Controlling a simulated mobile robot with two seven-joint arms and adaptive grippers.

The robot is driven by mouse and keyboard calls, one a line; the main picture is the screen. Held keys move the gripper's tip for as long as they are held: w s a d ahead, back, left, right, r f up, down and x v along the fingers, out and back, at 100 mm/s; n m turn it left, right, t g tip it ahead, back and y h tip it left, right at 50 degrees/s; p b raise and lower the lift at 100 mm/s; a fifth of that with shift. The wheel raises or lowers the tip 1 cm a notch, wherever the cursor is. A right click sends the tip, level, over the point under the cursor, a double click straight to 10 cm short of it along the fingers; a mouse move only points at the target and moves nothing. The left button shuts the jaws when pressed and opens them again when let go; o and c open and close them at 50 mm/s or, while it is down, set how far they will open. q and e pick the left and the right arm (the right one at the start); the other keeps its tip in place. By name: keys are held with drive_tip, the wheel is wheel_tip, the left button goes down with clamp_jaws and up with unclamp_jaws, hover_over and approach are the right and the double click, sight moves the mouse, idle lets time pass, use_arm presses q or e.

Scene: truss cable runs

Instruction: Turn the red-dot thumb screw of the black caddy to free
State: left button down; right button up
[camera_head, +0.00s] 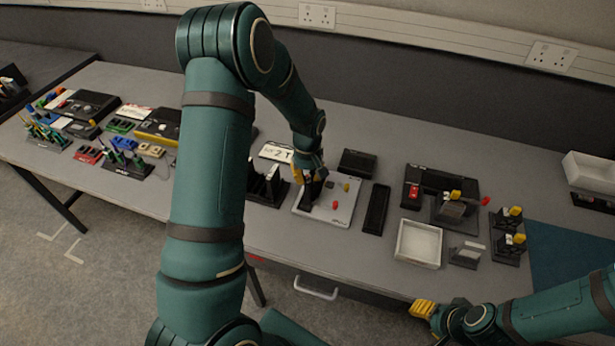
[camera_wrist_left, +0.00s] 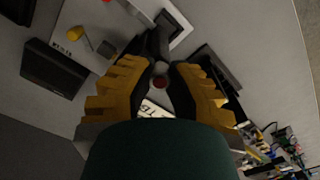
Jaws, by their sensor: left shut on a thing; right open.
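My left gripper (camera_head: 311,178) points down at the light plate (camera_head: 325,214) in the middle of the table. In the left wrist view its yellow fingers (camera_wrist_left: 160,88) close around a small grey thumb screw with a dull red dot (camera_wrist_left: 160,82). The screw is at the end of a black part, seemingly the black caddy (camera_wrist_left: 157,45), which also shows below the gripper in the head view (camera_head: 311,191). The fingers hide the screw's sides, and its turn angle is unclear. My right gripper (camera_head: 424,309) is open and empty off the table's front edge.
A red knob (camera_head: 335,205) stands on the plate beside the caddy. A black slotted holder (camera_head: 267,189) is close on the left, and a long black tray (camera_head: 376,209) on the right. A white tray (camera_head: 418,243) and black fixtures stand farther right.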

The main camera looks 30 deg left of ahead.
use_arm(q)
drive_tip(key=m+b, duration=0.1)
drive_tip(key=m, duration=0.3)
drive_tip(key=shift+m, duration=0.3)
drive_tip(key=m, duration=0.3)
drive_tip(key=shift+m, duration=0.3)
drive_tip(key=m, duration=0.3)
drive_tip(key=shift+m+b, duration=0.3)
drive_tip(key=shift+m, duration=1.9)
drive_tip(key=c, duration=0.9)
unclamp_jaws()
drive_tip(key=shift+o, duration=0.2)
